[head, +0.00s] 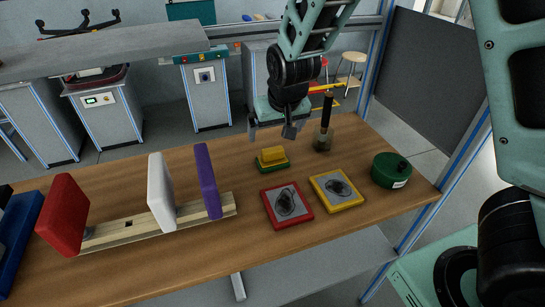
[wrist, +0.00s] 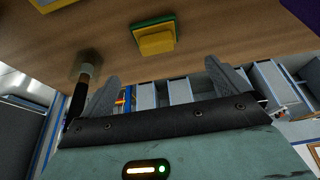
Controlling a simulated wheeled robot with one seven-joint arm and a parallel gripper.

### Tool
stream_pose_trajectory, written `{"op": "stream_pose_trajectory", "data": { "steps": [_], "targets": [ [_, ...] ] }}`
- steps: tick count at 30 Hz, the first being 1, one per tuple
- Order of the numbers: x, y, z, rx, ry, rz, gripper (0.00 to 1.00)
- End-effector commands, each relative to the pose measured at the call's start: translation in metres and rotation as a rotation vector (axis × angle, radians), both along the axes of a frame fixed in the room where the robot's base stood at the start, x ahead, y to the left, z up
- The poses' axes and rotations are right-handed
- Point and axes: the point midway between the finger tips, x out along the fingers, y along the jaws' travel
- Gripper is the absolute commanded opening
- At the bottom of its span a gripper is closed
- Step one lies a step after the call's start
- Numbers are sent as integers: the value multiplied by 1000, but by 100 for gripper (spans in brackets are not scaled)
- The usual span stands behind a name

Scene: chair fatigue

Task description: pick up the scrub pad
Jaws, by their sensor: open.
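The scrub pad (head: 272,159) is a small yellow block with a green base, lying on the wooden table near its back edge. In the wrist view the scrub pad (wrist: 155,39) shows at the top middle, beyond the fingertips. My gripper (head: 270,134) is open and empty, above and behind the pad in the head view, apart from it. In the wrist view its two grey fingers (wrist: 160,73) are spread wide with nothing between them.
A dark-handled brush in a jar (head: 323,125) stands right of the pad. A red-framed tile (head: 286,204), a yellow-framed tile (head: 337,189) and a green round container (head: 391,170) lie nearby. A rack (head: 158,221) holds red, white and purple panels at left.

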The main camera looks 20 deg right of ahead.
Motion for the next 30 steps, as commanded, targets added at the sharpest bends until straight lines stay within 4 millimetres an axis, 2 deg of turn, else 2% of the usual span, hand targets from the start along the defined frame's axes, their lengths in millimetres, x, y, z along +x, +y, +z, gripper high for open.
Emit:
{"op": "stream_pose_trajectory", "data": {
  "steps": [1, 9, 20, 30],
  "targets": [
    [4, -2, -12, -1, 5, -6, 100],
    [24, -1, -59, 0, 4, -2, 100],
    [34, -3, -82, 1, 3, -3, 100],
    [50, -6, -119, 1, 3, -1, 100]
  ]
}}
